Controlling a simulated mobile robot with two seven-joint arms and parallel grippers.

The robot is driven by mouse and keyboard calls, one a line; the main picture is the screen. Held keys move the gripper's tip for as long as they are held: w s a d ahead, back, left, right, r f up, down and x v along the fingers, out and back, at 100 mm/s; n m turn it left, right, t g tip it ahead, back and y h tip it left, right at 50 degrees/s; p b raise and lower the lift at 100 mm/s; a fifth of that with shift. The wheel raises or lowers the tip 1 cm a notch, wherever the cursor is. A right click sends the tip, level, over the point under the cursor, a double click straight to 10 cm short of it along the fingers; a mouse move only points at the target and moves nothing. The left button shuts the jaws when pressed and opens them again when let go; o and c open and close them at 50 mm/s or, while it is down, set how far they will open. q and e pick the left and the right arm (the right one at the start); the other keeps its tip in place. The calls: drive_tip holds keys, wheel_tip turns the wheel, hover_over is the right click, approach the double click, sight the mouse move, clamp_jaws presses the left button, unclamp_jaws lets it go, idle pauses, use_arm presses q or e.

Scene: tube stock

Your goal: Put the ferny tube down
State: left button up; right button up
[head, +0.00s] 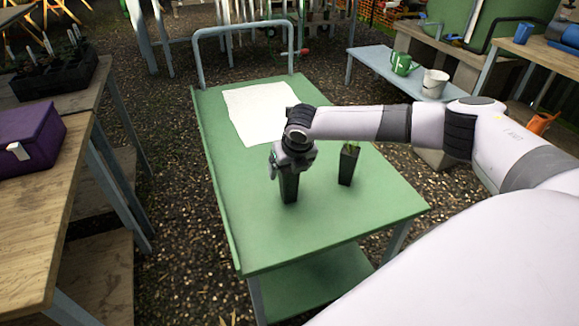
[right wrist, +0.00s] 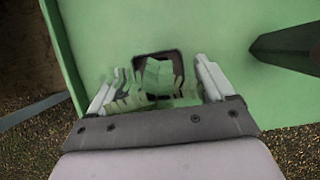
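The ferny tube (head: 289,188) is a dark, narrow, square pot, upright at the middle of the green trolley top (head: 330,215); it appears to stand on it. My right gripper (head: 291,160) is right above it and hides its top. In the right wrist view, green fronds and the dark square rim of the ferny tube (right wrist: 158,56) show between the fingers of my right gripper (right wrist: 160,66). The fingers are spread wider than the rim, with a gap visible on each side. My left gripper is not in view.
A second dark tube (head: 348,166) with a green plant stands just right; its side shows in the right wrist view (right wrist: 285,42). A white sheet (head: 258,110) lies at the trolley's far end. A wooden bench with a purple box (head: 30,135) is left. The trolley's near part is clear.

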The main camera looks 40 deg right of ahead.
drive_tip(key=p+v, duration=0.2)
drive_tip(key=v, duration=1)
drive_tip(key=s+a+f+m+t+y, duration=0.1)
drive_tip(key=s+a+f+m+y, duration=0.1)
drive_tip(key=a+f+m, duration=0.35)
drive_tip(key=s+a+f+m+t+y, duration=0.1)
drive_tip(key=s+a+f+m+y, duration=0.15)
drive_tip(key=a, duration=0.65)
drive_tip(key=s+a+f+m+t+y, duration=0.1)
drive_tip(key=s+a+f+m+y, duration=0.15)
drive_tip(key=a+f+m, duration=0.4)
drive_tip(key=s+d+f+m+t+h, duration=0.1)
drive_tip(key=s+d+f+m+h, duration=0.1)
drive_tip(key=s+m, duration=0.5)
drive_tip(key=s+d+f+m+t+h, duration=0.1)
drive_tip(key=s+d+f+m+t, duration=0.1)
drive_tip(key=s+d+f+m, duration=0.3)
drive_tip(key=s+f+m, duration=0.1)
drive_tip(key=s+m, duration=0.1)
drive_tip(key=m, duration=0.2)
drive_tip(key=shift+s+d+h, duration=0.25)
drive_tip(key=shift+s+h, duration=0.1)
drive_tip(key=shift+h, duration=0.05)
